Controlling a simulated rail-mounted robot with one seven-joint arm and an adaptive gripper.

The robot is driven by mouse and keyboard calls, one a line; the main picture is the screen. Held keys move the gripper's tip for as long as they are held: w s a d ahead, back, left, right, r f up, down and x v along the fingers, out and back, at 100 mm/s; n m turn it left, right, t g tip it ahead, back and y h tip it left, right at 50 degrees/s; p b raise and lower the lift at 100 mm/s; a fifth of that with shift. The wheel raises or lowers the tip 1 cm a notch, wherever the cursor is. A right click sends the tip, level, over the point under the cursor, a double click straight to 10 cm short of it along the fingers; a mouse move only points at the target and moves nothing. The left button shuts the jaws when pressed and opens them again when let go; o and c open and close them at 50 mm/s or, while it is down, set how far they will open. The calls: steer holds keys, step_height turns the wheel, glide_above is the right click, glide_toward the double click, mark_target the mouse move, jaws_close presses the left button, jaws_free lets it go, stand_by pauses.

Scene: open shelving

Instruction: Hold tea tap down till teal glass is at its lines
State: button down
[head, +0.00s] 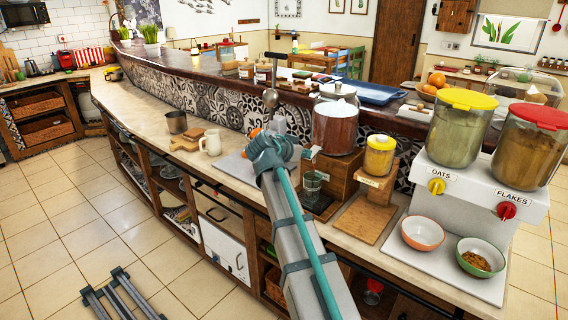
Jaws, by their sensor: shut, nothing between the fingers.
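The teal glass (312,183) stands upright on a dark tray (322,204) at the foot of a wooden dispenser stand (336,172). A dark teal tap (309,153) sits just above it on the stand's left side. A large clear jar with dark reddish contents (335,127) rests on top. The glass is too small to tell its fill level or lines. My grey arm reaches up from the bottom, and its far joint shows just left of the tap. My gripper cannot be made out; the arm seems to hide it.
A yellow-lidded jar (380,156) on a small wooden stand is right of the glass. The oats (459,127) and flakes (527,144) dispensers stand farther right, with two bowls below. A cream mug (210,142) and a metal cup (176,122) are left of my arm.

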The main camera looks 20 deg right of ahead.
steer(key=shift+f, duration=0.15)
stand_by(0.5)
stand_by(4.3)
steer(key=shift+r, duration=0.75)
